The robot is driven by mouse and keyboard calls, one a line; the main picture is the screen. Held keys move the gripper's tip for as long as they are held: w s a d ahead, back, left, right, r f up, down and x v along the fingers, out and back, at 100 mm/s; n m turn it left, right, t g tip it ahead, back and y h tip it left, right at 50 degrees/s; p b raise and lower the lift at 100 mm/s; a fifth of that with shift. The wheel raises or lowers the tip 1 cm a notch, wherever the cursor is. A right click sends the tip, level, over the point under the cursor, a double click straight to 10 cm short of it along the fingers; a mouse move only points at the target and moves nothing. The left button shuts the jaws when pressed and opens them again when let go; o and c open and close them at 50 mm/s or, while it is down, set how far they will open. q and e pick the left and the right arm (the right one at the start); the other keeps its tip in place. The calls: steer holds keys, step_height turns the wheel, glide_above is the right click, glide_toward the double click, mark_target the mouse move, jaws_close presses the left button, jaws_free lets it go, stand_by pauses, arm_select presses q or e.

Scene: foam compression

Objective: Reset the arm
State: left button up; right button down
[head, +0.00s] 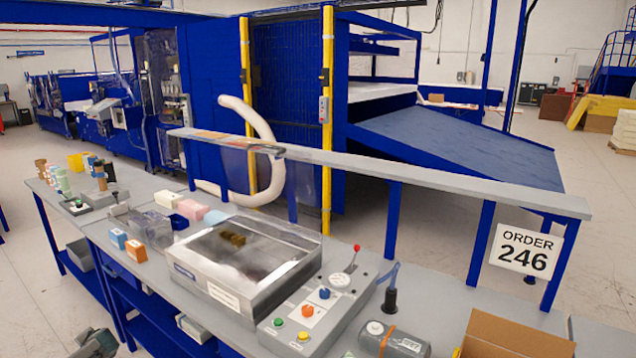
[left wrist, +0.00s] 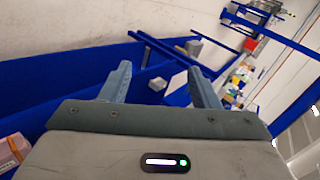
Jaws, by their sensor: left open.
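My left gripper (left wrist: 160,88) shows in the left wrist view with its two fingers spread apart and nothing between them. It is away from the tabletop; blue table framing and pale floor lie beyond it. In the head view a grey part of my arm (head: 95,344) shows at the bottom left edge; its fingers are not visible there. My right gripper is in neither view.
A grey workbench (head: 420,300) holds a clear-lidded press box (head: 245,255), a control panel with a red-knobbed lever (head: 320,310), a bottle (head: 393,340) and a cardboard box (head: 515,335). A raised shelf (head: 450,182) runs behind, with an order sign (head: 525,250).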

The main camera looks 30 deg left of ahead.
arm_select(q)
steer(key=s+a+f+m+t, duration=0.15)
steer(key=s+f+m, duration=0.4)
steer(key=s, duration=0.85)
steer(key=s+d+f+n+h, duration=0.1)
steer(key=s+d+f+h, duration=0.3)
steer(key=d+f, duration=1)
steer(key=s+d+f+n+g+h, duration=0.1)
steer(key=s+d+f, duration=0.2)
steer(key=d+f, duration=0.55)
steer(key=s+d+f+h, duration=0.15)
steer(key=d+f, duration=0.45)
steer(key=d, duration=0.6)
steer(key=s+d+f+n+h, duration=0.1)
steer(key=d+f, duration=0.2)
steer(key=d, duration=0.7)
steer(key=s+d+f+h, duration=0.1)
steer(key=d+f, duration=0.2)
steer(key=d, duration=0.8)
steer(key=s+d+f+n+h, duration=0.1)
steer(key=d+f, duration=0.2)
steer(key=d, duration=0.7)
step_height(320, 180, down, 11)
steer(key=b, duration=1.2)
steer(key=shift+a, duration=0.35)
steer(key=shift+r, duration=0.15)
